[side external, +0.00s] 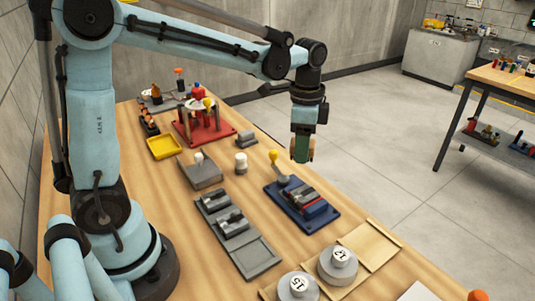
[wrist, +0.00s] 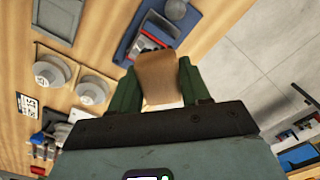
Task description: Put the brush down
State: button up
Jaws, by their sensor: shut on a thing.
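My gripper (side external: 302,150) hangs above the far right edge of the wooden table, pointing down, with green fingers. It is shut on a brown, wood-coloured block-like piece, which I take to be the brush (wrist: 156,76). In the wrist view the brush sits between both fingers. In the side view only a small brown part of it (side external: 311,150) shows beside the fingers. The brush is in the air, clear of the tabletop.
A blue tray (side external: 284,209) with grey, red and yellow-knobbed parts lies below my gripper. Grey fixtures (side external: 236,230) lie left of it. Round weights (side external: 338,262) stand nearer the camera. A red stand (side external: 184,133) and yellow tray (side external: 163,146) are farther back. Bare wood separates these.

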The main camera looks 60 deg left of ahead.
dwell(0.4)
jog(key=w+a+f+n, duration=0.1)
jog(key=w+a+n, duration=0.25)
jog(key=a, duration=0.45)
jog(key=n, duration=0.6)
send_over(266, 155)
jog(key=shift+m, duration=0.25)
notch_tip(266, 155, down, 7)
jog(key=shift+r, duration=0.1)
jog(key=shift+f, duration=2.3)
jog(key=shift+f, duration=0.15)
jog(key=o, duration=1.3)
